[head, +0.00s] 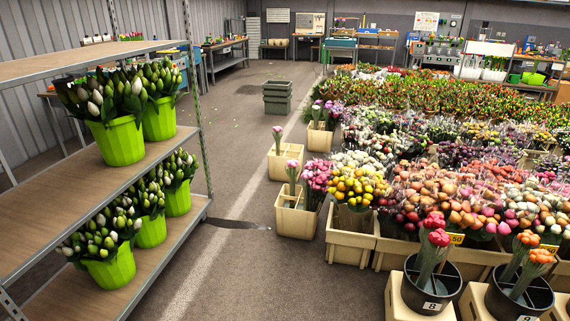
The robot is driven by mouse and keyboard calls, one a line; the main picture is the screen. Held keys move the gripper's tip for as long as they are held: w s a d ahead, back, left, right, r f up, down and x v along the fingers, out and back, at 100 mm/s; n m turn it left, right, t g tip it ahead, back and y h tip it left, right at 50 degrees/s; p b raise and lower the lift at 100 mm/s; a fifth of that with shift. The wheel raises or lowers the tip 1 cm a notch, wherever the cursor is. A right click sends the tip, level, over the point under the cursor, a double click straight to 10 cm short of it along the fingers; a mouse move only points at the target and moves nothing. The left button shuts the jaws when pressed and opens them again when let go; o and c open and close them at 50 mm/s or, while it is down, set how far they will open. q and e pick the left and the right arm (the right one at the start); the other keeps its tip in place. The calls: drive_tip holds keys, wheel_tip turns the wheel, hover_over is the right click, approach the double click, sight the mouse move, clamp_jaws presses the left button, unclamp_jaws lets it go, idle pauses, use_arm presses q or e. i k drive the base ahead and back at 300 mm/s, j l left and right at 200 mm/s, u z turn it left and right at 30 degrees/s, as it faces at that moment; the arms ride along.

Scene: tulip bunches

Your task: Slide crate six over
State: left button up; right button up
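No crate with a readable six shows in the head view. Cream crates stand on the floor along the left edge of the flower display. One crate (296,223) holds pink tulips, and another crate (349,248) to its right holds yellow flowers. Farther back are a crate (284,164) with a few pink stems and a crate (319,140) with pink and purple flowers. At the front right, a black bucket (431,292) marked 8 holds red tulips on a cream crate. Neither of my grippers is in view.
A metal shelf rack (95,191) with green pots of white buds stands at the left. Stacked grey-green crates (277,98) stand farther back. Another black bucket (518,298) is at the front right. The floor aisle (235,180) is mostly clear, with a dark flat patch beside the rack.

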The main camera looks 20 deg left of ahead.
sight(287, 151)
drive_tip(key=j+u, duration=0.2)
drive_tip(key=u, duration=0.25)
drive_tip(key=j+u, duration=0.25)
drive_tip(key=u, duration=0.2)
drive_tip(key=j+u, duration=0.2)
drive_tip(key=u, duration=0.25)
drive_tip(key=i+j+u, duration=0.25)
drive_tip(key=j+u, duration=0.15)
drive_tip(key=j, duration=0.15)
drive_tip(key=i+j+u, duration=1.25)
drive_tip(key=i+l+u, duration=0.1)
drive_tip(key=i, duration=2)
drive_tip(key=i+z, duration=0.3)
drive_tip(key=i, duration=0.25)
drive_tip(key=i+j+z, duration=0.1)
drive_tip(key=i+z, duration=0.25)
drive_tip(key=i, duration=0.25)
drive_tip(key=i+j+z, duration=0.3)
drive_tip(key=i, duration=0.2)
drive_tip(key=i+l+z, duration=0.25)
drive_tip(key=z, duration=0.2)
drive_tip(key=i+l+z, duration=0.1)
drive_tip(key=i+z, duration=0.65)
drive_tip(key=z, duration=0.15)
drive_tip(key=i+j+z, duration=0.1)
drive_tip(key=i+z, duration=0.25)
drive_tip(key=z, duration=0.15)
drive_tip(key=i+z, duration=0.2)
drive_tip(key=i, duration=4)
